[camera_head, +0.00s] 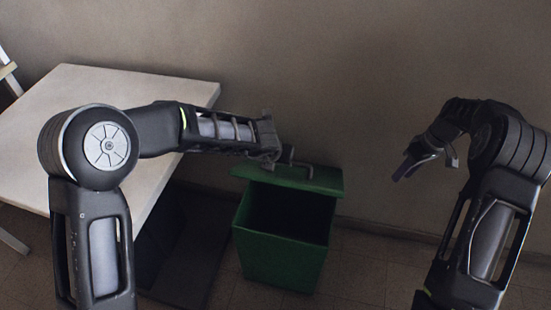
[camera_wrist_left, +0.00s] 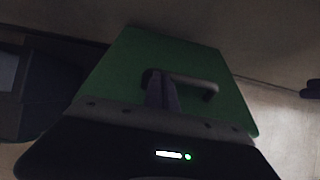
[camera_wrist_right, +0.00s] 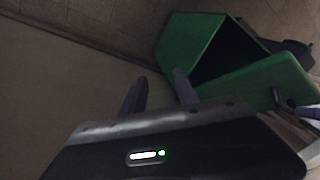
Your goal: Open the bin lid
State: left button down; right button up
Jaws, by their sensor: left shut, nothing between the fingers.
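The green bin (camera_head: 283,262) stands on the floor in front of the wall. Its lid (camera_head: 322,178) is raised along the far side, and the dark inside shows. The lid carries a grey bar handle (camera_head: 303,168), also visible in the left wrist view (camera_wrist_left: 196,80). My left gripper (camera_head: 276,157) is at the lid beside the handle; its fingers (camera_wrist_left: 161,90) are together with nothing between them. Whether they touch the handle I cannot tell. My right gripper (camera_head: 425,163) is apart from the bin, to its right; its fingers (camera_wrist_right: 160,92) are spread and empty.
A white table (camera_head: 150,90) stands at the left, its near corner beside my left arm. A dark low object (camera_head: 185,245) lies under it, left of the bin. The wall (camera_head: 370,100) is close behind the bin. Floor to the bin's right is clear.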

pick_arm(q)
jog(key=shift+f, duration=0.15)
pick_arm(e)
jog(key=s+d+f+m, duration=0.1)
jog(key=s+d+f, duration=0.2)
jog(key=s+d, duration=0.1)
jog(key=s+a+f+n, duration=0.1)
jog(key=s+a+f, duration=0.25)
jog(key=a, duration=0.25)
jog(key=s+a+f+g, duration=0.1)
jog(key=s+a+f, duration=0.1)
jog(key=a+f, duration=0.35)
jog(key=s+a+f+n, duration=0.1)
jog(key=s+a+f, duration=0.15)
jog(key=a, duration=0.55)
jog(key=s+a+f+m, duration=0.1)
jog(key=s+a+m, duration=0.2)
jog(key=s+a, duration=0.4)
jog(key=s+a+f+m+t+y, duration=0.1)
jog(key=s+a+m, duration=0.3)
jog(key=s+a, duration=0.4)
jog(key=a+f, duration=0.1)
jog(key=a, duration=0.2)
jog(key=shift+a, duration=0.4)
jog(key=shift+r, duration=0.1)
